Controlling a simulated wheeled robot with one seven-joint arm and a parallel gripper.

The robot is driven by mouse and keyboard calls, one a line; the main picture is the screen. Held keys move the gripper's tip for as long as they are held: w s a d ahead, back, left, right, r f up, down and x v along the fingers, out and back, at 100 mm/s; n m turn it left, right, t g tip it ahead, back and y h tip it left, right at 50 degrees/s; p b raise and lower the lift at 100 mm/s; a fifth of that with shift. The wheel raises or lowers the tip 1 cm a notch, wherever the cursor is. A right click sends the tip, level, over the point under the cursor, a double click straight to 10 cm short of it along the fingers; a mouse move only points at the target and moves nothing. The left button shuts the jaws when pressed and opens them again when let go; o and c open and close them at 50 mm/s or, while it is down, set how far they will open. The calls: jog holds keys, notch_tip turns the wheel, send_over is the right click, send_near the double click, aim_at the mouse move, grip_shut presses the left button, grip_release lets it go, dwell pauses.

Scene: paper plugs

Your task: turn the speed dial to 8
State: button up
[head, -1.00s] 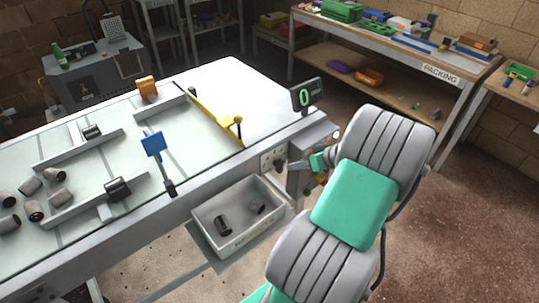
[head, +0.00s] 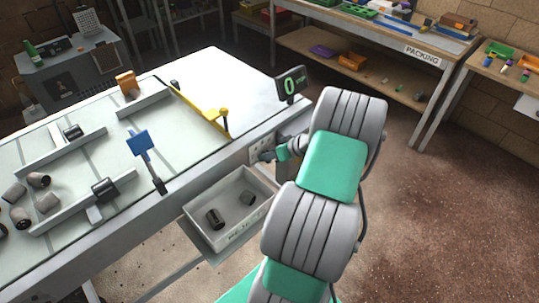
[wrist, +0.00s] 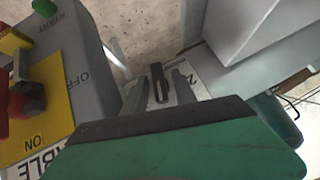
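The speed display (head: 290,84) shows a green 0 on a post at the table's right end. Below it, the grey control panel (head: 256,152) is on the table's side. My gripper (head: 265,156) is at this panel, small in the head view. In the wrist view my gripper (wrist: 158,92) is open, its two grey fingers apart. A dark narrow knob (wrist: 158,72), apparently the speed dial, shows between them, with gaps on both sides. A white plate with a partly visible 2 (wrist: 190,76) lies behind. The rest of its scale is hidden.
In the wrist view a yellow plate (wrist: 58,110) marked ON and OFF, with a red switch (wrist: 22,100), is at left near a green button (wrist: 44,7). A grey bin (head: 215,236) holding plugs sits below the table. A packing bench (head: 420,50) stands behind.

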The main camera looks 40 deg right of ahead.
grip_shut()
jog(key=shift+d+f+m+y+b, duration=0.2)
jog(key=shift+m+y+b, duration=0.35)
jog(key=shift+y, duration=0.25)
jog(key=shift+r+m+y, duration=0.2)
jog(key=shift+m+y, duration=0.35)
jog(key=shift+y, duration=0.45)
jog(key=shift+o, duration=0.6)
grip_release()
jog(key=shift+s, duration=0.1)
